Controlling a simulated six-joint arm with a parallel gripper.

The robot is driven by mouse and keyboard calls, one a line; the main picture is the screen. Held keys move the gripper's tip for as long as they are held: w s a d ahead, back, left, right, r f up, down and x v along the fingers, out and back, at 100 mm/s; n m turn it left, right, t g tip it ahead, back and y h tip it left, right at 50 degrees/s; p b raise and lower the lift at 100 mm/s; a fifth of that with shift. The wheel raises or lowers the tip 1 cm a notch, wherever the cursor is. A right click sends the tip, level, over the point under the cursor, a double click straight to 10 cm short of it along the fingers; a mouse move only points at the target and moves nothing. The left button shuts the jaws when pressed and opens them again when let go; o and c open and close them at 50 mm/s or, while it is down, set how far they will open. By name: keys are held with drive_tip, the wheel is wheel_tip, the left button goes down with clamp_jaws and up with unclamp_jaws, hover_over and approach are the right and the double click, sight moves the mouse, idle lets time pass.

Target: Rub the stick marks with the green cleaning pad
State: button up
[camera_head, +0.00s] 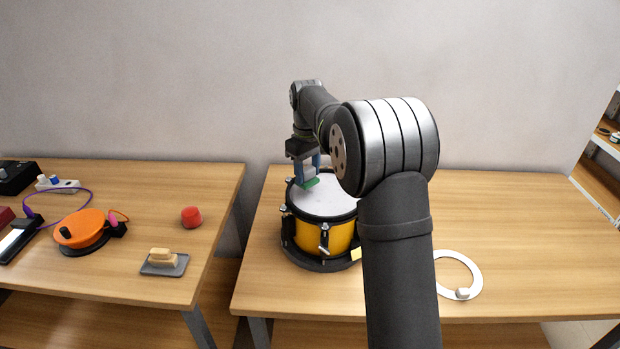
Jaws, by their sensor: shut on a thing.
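The yellow drum (338,238) with a pale drumhead (330,202) stands upright in a black base on the right-hand table. My gripper (310,177) is above the left part of the drumhead, pointing down. It is shut on the green cleaning pad (309,183), which is at or just above the drumhead; I cannot tell whether it touches. Stick marks cannot be made out at this size. My arm hides the right side of the drum and part of the drumhead.
A white ring (477,273) lies right of my arm. The left table holds a red cap-like object (191,217), a grey tray (177,268) with a tan block (161,256), and an orange reel (84,229). A gap separates the tables. The right table's far right is clear.

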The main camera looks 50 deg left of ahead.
drive_tip(key=shift+r, duration=2.55)
drive_tip(key=w+d+f+m, duration=0.3)
drive_tip(key=w+d+f, duration=0.1)
drive_tip(key=w+d, duration=0.4)
drive_tip(key=w+d+f+m, duration=0.3)
drive_tip(key=w+d, duration=0.4)
drive_tip(key=d, duration=0.2)
drive_tip(key=w+d+f+m, duration=0.3)
drive_tip(key=w+d+f, duration=0.1)
drive_tip(key=w+d, duration=0.4)
drive_tip(key=d+f+m, duration=0.3)
drive_tip(key=d+f, duration=0.1)
drive_tip(key=d, duration=0.6)
drive_tip(key=s+d+f+m, duration=0.1)
drive_tip(key=d+f+m, duration=0.2)
drive_tip(key=d, duration=0.8)
drive_tip(key=d+f+m, duration=0.3)
drive_tip(key=d+f, duration=0.3)
drive_tip(key=d, duration=0.5)
drive_tip(key=shift+s, duration=0.15)
drive_tip(key=shift+a, duration=0.1)
